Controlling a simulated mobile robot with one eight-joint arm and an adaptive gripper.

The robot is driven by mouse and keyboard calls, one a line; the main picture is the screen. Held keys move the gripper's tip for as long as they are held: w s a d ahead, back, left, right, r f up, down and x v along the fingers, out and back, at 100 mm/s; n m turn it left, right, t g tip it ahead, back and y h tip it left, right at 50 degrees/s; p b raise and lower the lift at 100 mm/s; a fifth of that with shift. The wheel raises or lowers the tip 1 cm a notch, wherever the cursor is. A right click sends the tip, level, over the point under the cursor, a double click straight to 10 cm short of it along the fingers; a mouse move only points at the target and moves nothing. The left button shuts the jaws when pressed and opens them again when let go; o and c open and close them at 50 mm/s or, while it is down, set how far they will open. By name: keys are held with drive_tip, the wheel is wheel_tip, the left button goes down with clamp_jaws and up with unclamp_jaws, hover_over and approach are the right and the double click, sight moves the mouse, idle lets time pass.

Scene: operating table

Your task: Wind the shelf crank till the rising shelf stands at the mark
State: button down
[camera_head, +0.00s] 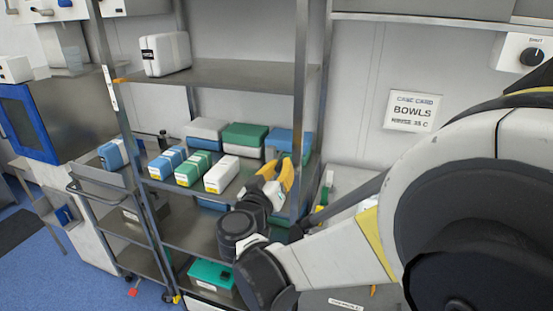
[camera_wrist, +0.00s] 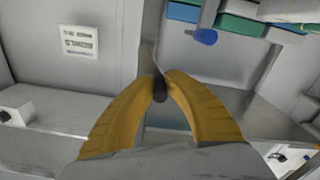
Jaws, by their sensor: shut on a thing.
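My gripper (camera_head: 280,175) has its yellow fingers at the right front post of the shelf rack. In the wrist view my gripper (camera_wrist: 160,88) is shut on the dark knob (camera_wrist: 160,96) of the crank, with a grey crank part behind it. The crank cannot be made out in the head view. The upper shelf (camera_head: 235,76) looks level and has an orange tab (camera_head: 121,80) at its left front corner. A white strip (camera_head: 111,90) on the left post stands beside that tab. I cannot read a mark on the strip.
A white case (camera_head: 165,54) stands on the upper shelf. Blue, green and white boxes (camera_head: 207,172) fill the shelf below. A cart (camera_head: 105,185) stands to the left. A card reading BOWLS (camera_head: 413,111) hangs on the wall. Blue floor (camera_head: 75,265) is open at lower left.

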drive_tip(key=shift+f, duration=0.1)
drive_tip(key=n, duration=0.2)
drive_tip(key=a+f+n+b, duration=0.1)
drive_tip(key=n, duration=0.1)
drive_tip(key=shift+w+f, duration=0.1)
drive_tip(key=shift+w, duration=0.1)
drive_tip(key=shift+f+n+b, duration=0.45)
drive_tip(key=shift+f+n, duration=0.2)
drive_tip(key=shift+n, duration=1.2)
drive_tip(key=shift+f+n+b, duration=0.5)
drive_tip(key=shift+f+n, duration=0.1)
drive_tip(key=shift+n, duration=1.2)
drive_tip(key=shift+f+n+b, duration=0.45)
drive_tip(key=shift+f+n, duration=0.2)
drive_tip(key=shift+n, duration=1.2)
drive_tip(key=c, duration=1.4)
unclamp_jaws()
drive_tip(key=shift+d, duration=0.1)
